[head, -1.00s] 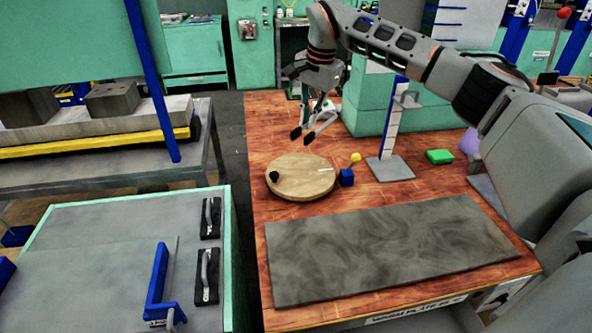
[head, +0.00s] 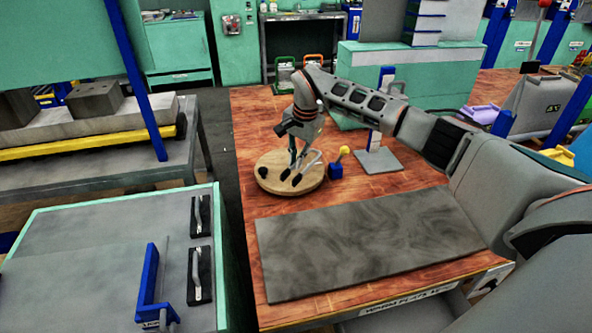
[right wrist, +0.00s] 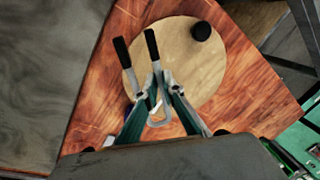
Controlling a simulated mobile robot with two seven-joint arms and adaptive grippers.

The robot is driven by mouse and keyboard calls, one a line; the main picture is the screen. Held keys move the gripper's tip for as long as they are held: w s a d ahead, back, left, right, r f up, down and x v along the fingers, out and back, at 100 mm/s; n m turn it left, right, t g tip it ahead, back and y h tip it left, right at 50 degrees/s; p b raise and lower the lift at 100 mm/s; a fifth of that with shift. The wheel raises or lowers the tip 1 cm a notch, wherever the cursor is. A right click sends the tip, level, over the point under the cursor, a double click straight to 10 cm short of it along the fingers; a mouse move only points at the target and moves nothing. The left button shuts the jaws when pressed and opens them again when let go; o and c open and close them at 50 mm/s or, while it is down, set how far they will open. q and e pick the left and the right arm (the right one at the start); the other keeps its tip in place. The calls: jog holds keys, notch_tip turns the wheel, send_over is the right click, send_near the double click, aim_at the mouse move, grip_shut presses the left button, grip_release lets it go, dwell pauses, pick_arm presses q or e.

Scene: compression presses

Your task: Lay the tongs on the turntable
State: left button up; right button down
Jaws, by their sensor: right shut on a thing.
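The turntable (head: 314,180) is a round wooden disc with a black knob (head: 263,171) at its left edge, on the red-brown table. It also shows in the right wrist view (right wrist: 200,72). My right gripper (head: 298,150) is over the turntable, pointing down. It is shut on the tongs (right wrist: 131,78), which have pale metal arms, black ends and a curved bend between the teal fingers. The black ends of the tongs (head: 297,179) appear over the disc in the head view. I cannot tell whether they touch it. My left gripper is not in view.
A blue block with a yellow ball (head: 336,170) stands close to the turntable's right. Behind it is a grey-based upright stand (head: 378,160). A dark grey slab (head: 365,240) covers the table's front. A teal-edged bench (head: 100,260) is at the left.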

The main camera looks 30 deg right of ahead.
jog(key=shift+f, duration=1.95)
jog(key=c, duration=2.2)
grip_release()
jog(key=shift+f, duration=0.1)
jog(key=r, duration=0.4)
jog(key=s+r, duration=0.1)
jog(key=r, duration=0.3)
jog(key=s+r, duration=0.1)
jog(key=r, duration=0.3)
jog(key=shift+s+d, duration=0.15)
jog(key=shift+d, duration=0.2)
